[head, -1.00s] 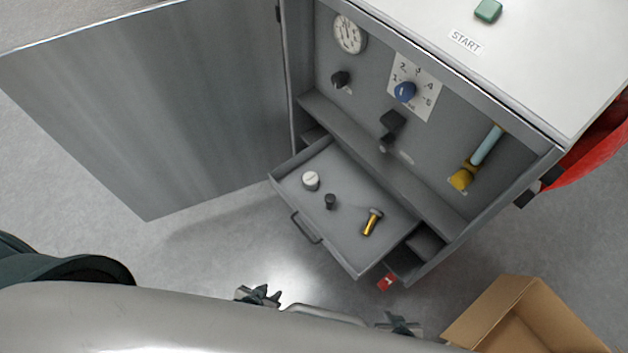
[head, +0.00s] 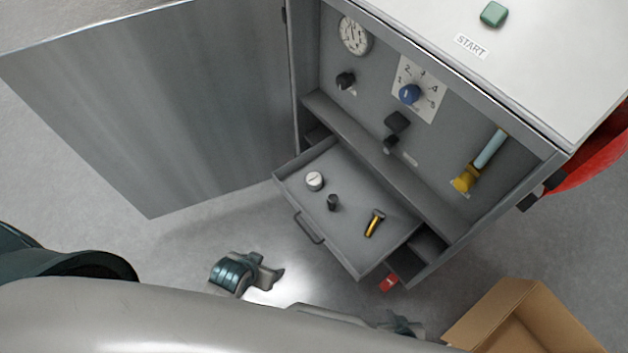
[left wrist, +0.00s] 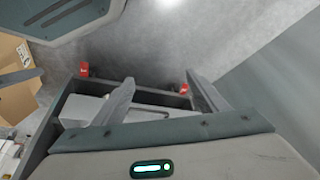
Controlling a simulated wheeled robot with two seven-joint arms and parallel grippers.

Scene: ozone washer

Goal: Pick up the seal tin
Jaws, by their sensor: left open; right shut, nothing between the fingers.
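A small round tin with a pale lid (head: 314,181), which I take to be the seal tin, stands upright at the left of the open drawer (head: 350,255) in the head view. A small dark knob-like piece (head: 333,202) and a brass bolt-like piece (head: 374,223) are in the drawer too. My left gripper (head: 272,278) is open and empty, in front of the drawer and apart from the tin. Its spread fingers show in the left wrist view (left wrist: 160,92), where I cannot make out the tin. My right gripper (head: 405,325) is shut and empty, lower right, partly hidden by my body.
The drawer handle (head: 308,229) sticks out toward me. The open cabinet door (head: 150,110) stands at the left. A red tag (head: 389,283) hangs at the cabinet's lower edge. A cardboard box (head: 495,310) stands at the lower right. Floor is clear left of the drawer.

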